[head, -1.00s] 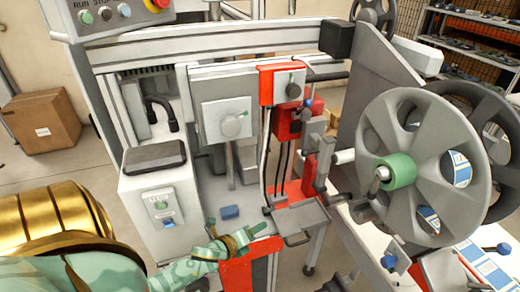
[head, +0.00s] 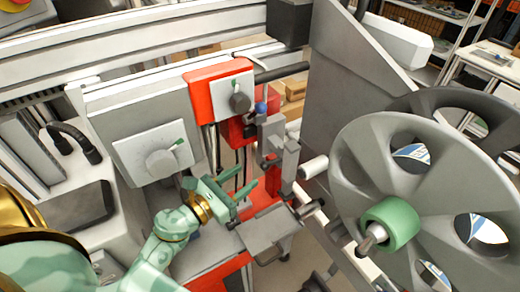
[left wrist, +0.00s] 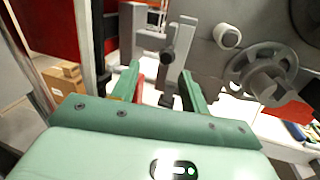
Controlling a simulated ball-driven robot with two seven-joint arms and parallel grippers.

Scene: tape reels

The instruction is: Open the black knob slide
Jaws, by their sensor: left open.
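A grey upright slide block (head: 282,150) with a small dark knob (head: 271,159) stands on the machine, right of the red housing. I take this to be the black knob slide, though the knob is small here. In the left wrist view, a grey slide piece (left wrist: 181,42) with a dark round knob (left wrist: 166,57) shows ahead, between and beyond the fingertips. My left gripper (head: 248,197) is open and empty, below and left of the knob, its fingers pointing toward the slide. The open fingers also show in the left wrist view (left wrist: 160,73). My right gripper is not seen.
A blue ball knob (head: 260,108) sits on a red block just above. A grey tray (head: 268,230) lies below the slide. A large grey reel (head: 395,150) with a green hub (head: 389,226) stands right. A white dial box (head: 150,150) is left.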

